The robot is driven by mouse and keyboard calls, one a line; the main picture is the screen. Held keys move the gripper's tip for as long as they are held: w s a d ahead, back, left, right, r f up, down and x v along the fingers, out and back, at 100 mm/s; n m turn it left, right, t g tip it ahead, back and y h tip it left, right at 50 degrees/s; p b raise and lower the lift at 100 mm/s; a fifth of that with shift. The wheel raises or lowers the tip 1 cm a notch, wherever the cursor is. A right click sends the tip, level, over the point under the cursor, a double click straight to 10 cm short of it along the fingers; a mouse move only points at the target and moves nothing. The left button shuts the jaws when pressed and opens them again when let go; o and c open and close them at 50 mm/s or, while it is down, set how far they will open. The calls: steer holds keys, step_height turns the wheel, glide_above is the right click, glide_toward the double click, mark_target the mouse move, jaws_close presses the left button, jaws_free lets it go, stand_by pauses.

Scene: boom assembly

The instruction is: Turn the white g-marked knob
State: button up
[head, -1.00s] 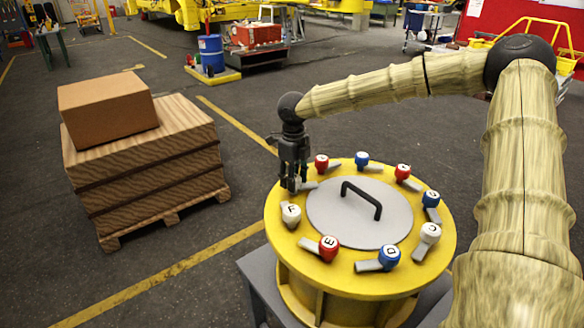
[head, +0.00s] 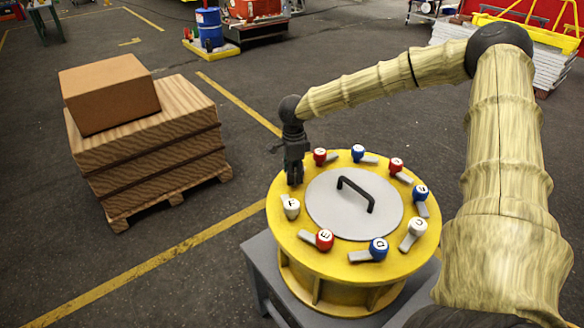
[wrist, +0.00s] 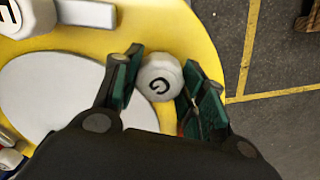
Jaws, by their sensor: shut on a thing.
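The white g-marked knob (wrist: 160,80) is between my gripper's two green-padded fingers in the wrist view, its letter facing the camera. My gripper (wrist: 158,90) is shut on it. In the head view my gripper (head: 294,180) points down at the left rim of the yellow round drum (head: 310,265), and hides this knob. The white F knob (head: 291,208) sits just in front of it, with its grey lever beside it. The F knob also shows at the upper left of the wrist view (wrist: 22,16).
Several red, blue and white lettered knobs ring the drum top, including a red one (head: 320,156) close behind my gripper. A grey lid (head: 335,215) with a black handle (head: 357,193) is in the middle. A pallet stack (head: 150,150) with a cardboard box (head: 108,93) stands left, apart.

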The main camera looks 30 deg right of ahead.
steer(key=shift+n+p, duration=0.3)
steer(key=shift+n, duration=0.3)
steer(key=o, duration=1)
steer(key=shift+d, duration=0.1)
steer(key=shift+r, duration=0.1)
step_height(320, 180, up, 12)
steer(key=shift+f, duration=0.1)
stand_by(0.4)
